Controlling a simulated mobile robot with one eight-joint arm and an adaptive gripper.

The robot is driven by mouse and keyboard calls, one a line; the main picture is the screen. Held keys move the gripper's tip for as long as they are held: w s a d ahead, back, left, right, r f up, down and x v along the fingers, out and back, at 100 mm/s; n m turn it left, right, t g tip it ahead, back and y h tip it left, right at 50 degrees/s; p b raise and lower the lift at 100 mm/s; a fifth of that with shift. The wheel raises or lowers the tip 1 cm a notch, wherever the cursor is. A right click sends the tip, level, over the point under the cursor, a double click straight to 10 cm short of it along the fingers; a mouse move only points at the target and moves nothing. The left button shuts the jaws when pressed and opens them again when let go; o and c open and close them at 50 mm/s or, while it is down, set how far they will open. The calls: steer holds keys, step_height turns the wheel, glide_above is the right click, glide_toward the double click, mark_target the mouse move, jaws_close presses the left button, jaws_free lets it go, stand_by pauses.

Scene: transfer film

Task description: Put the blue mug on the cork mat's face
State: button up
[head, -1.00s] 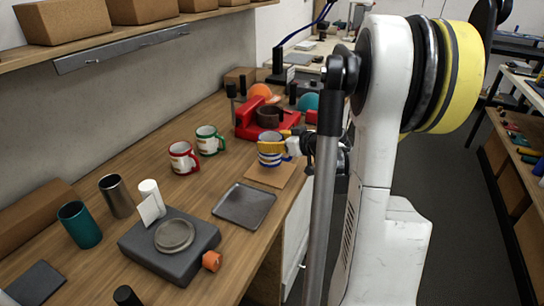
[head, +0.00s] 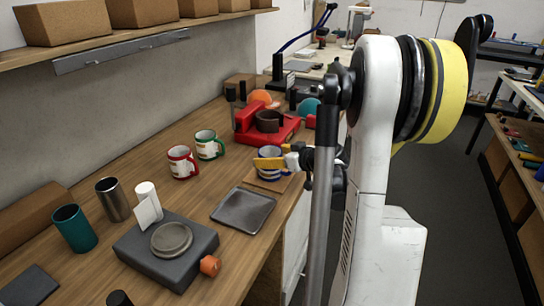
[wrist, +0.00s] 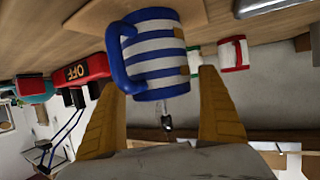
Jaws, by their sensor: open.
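The blue mug (head: 270,151), with blue and white stripes, is upright over the cork mat (head: 258,184) near the bench's front edge, and looks to rest on it. In the wrist view the picture is upside down: the mug (wrist: 158,55) has its base toward the mat (wrist: 85,18) and its blue handle at the left. My gripper (wrist: 160,82) is open, with one yellow finger on each side of the mug's rim end. In the head view a finger of my gripper (head: 268,163) crosses in front of the mug and hides part of it.
A red-and-white mug (head: 182,162) and a green-and-white mug (head: 208,145) stand to the left. A dark square tray (head: 243,210) lies nearer me, beside a grey scale-like block (head: 150,245). A red device (head: 285,133) is close behind the mat.

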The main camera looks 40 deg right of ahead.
steer(key=shift+r, duration=0.25)
steer(key=p+v, duration=0.4)
steer(key=v, duration=0.8)
steer(key=w+a+r+g+y, duration=0.15)
steer(key=a+g, duration=0.25)
steer(key=a, duration=1.6)
steer(key=s+a+g+h, duration=0.1)
steer(key=s+a+g, duration=0.1)
steer(key=s+a, duration=0.8)
steer(key=shift+a+r, duration=0.35)
steer(key=shift+a, duration=1.8)
steer(key=shift+h, duration=0.25)
